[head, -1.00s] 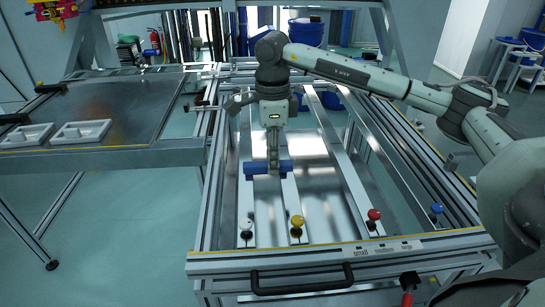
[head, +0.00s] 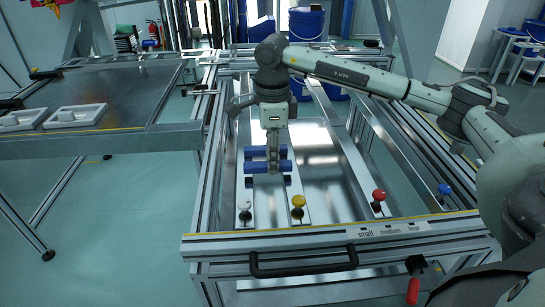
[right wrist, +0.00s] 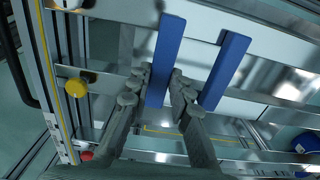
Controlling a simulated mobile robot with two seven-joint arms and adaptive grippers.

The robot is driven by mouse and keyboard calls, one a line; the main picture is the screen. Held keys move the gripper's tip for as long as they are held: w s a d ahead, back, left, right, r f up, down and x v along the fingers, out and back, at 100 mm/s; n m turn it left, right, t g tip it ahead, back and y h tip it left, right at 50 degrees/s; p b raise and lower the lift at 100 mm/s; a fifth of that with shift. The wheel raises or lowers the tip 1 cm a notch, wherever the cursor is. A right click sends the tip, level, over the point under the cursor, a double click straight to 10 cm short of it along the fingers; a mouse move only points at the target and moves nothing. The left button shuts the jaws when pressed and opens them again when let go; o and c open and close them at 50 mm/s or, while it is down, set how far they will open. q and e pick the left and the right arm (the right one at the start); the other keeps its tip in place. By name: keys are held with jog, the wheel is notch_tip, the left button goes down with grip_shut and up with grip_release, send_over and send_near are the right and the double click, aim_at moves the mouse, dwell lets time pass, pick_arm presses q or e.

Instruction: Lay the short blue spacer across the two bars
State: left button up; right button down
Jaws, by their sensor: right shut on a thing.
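A short blue spacer (head: 254,168) is held in my right gripper (head: 273,168), crosswise over two pale bars. Its ends reach over the left bar (head: 244,192) with the white knob and the bar (head: 293,193) with the yellow knob. In the right wrist view the fingers (right wrist: 156,92) are shut around this spacer (right wrist: 166,50). I cannot tell whether it touches the bars; small dark blue patches show below its ends. A second blue spacer (head: 256,154) lies parallel just behind it, apart from it (right wrist: 224,70). My left gripper is not in view.
A white knob (head: 244,205), yellow knob (head: 298,201), red knob (head: 379,195) and blue knob (head: 445,189) stand along the front. A black handle (head: 303,263) is on the front rail. Two white trays (head: 75,116) lie on the left table. The metal panel between the middle bars is clear.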

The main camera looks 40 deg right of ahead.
jog(key=shift+f+b, duration=0.45)
jog(key=shift+f, duration=0.2)
dwell(0.4)
jog(key=c, duration=1.3)
grip_release()
notch_tip(320, 180, up, 12)
